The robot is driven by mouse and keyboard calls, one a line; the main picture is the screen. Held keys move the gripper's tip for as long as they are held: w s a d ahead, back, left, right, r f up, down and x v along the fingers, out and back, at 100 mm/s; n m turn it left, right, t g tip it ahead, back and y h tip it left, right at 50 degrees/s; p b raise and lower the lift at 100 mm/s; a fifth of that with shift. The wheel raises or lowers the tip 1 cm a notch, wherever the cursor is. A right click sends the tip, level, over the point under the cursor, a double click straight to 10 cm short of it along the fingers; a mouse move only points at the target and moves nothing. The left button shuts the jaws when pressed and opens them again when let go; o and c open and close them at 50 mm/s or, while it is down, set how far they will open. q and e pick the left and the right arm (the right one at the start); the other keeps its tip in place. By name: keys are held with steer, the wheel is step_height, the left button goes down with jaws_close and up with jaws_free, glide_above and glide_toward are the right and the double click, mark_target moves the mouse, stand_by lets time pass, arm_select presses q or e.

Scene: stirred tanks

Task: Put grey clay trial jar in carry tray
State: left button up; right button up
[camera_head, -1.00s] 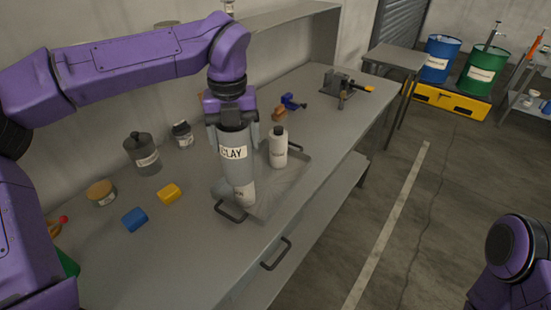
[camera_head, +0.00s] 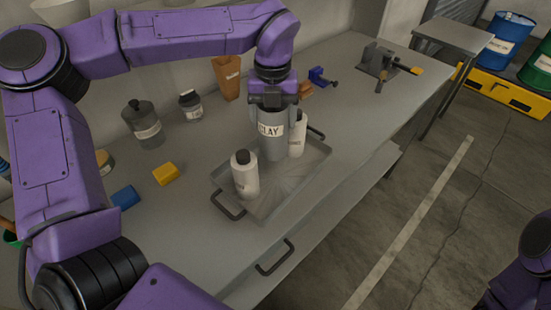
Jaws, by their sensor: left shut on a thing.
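The grey clay trial jar (camera_head: 271,146) has a pale label reading CLAY and stands upright in my left gripper (camera_head: 273,104), which is shut on it from above. The jar is over the middle of the carry tray (camera_head: 270,207), a shallow grey metal tray with dark handles at its ends. I cannot tell whether the jar's base touches the tray floor. A white bottle with a dark cap (camera_head: 244,178) stands in the tray to the left of the jar. Another white bottle (camera_head: 298,137) stands behind its right side, partly hidden. My right gripper is out of view.
On the grey bench (camera_head: 190,235) at left are a dark grey jar (camera_head: 144,126), a smaller jar (camera_head: 190,106), a yellow block (camera_head: 166,174) and a blue block (camera_head: 125,197). A brown container (camera_head: 228,77) and a clamp-like fixture (camera_head: 378,62) stand farther back.

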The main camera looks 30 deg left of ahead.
mark_target(273, 140)
arm_select(q)
step_height(273, 140, down, 7)
steer(key=shift+f+p, duration=0.2)
steer(key=shift+p, duration=0.55)
steer(key=shift+w+f, duration=0.1)
steer(key=shift+f, duration=0.25)
steer(key=shift+f, duration=0.1)
steer(key=o, duration=1.4)
steer(key=shift+r, duration=0.25)
step_height(273, 140, up, 12)
steer(key=shift+f+b, duration=0.1)
steer(key=shift+b, duration=0.75)
